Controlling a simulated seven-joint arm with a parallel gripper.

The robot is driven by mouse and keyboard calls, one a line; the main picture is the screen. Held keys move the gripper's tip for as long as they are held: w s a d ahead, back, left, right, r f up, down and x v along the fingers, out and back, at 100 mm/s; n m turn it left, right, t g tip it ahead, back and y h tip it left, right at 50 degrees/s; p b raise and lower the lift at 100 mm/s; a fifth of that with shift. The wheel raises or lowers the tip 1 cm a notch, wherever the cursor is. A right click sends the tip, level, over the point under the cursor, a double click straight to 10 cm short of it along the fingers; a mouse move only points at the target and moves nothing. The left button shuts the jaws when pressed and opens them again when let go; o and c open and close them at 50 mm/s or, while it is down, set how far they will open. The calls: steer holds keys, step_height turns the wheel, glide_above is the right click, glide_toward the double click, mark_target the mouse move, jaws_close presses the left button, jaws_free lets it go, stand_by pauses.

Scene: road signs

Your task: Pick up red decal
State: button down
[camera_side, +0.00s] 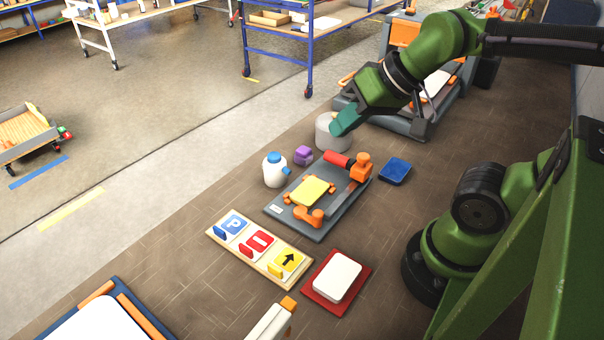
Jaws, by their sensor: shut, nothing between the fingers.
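The red decal (257,242), a square with a white bar, sits in the middle of a light wooden board. A blue decal with a white P (231,225) is on one side of it and a yellow decal with a black arrow (287,262) on the other. My gripper (339,128), with teal fingers, is shut and empty. In the picture it overlaps a pale grey round container (325,140), well up and right of the red decal. I cannot tell its height above the container.
A grey fixture (281,209) with orange clamps and a yellow plate (310,191) stands beside the board. A white bottle (275,175), purple object (303,155), blue pad (396,171) and red base with a white plate (336,277) are near. Floor left of the board is clear.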

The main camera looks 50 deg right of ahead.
steer(key=c, duration=1.1)
jaws_free()
steer(key=shift+c, duration=0.2)
steer(key=n+g+h, duration=0.2)
steer(key=n+g, duration=0.2)
steer(key=g, duration=0.3)
glide_above(244, 246)
step_height(244, 246, down, 6)
step_height(244, 246, down, 16)
steer(key=shift+f, duration=0.25)
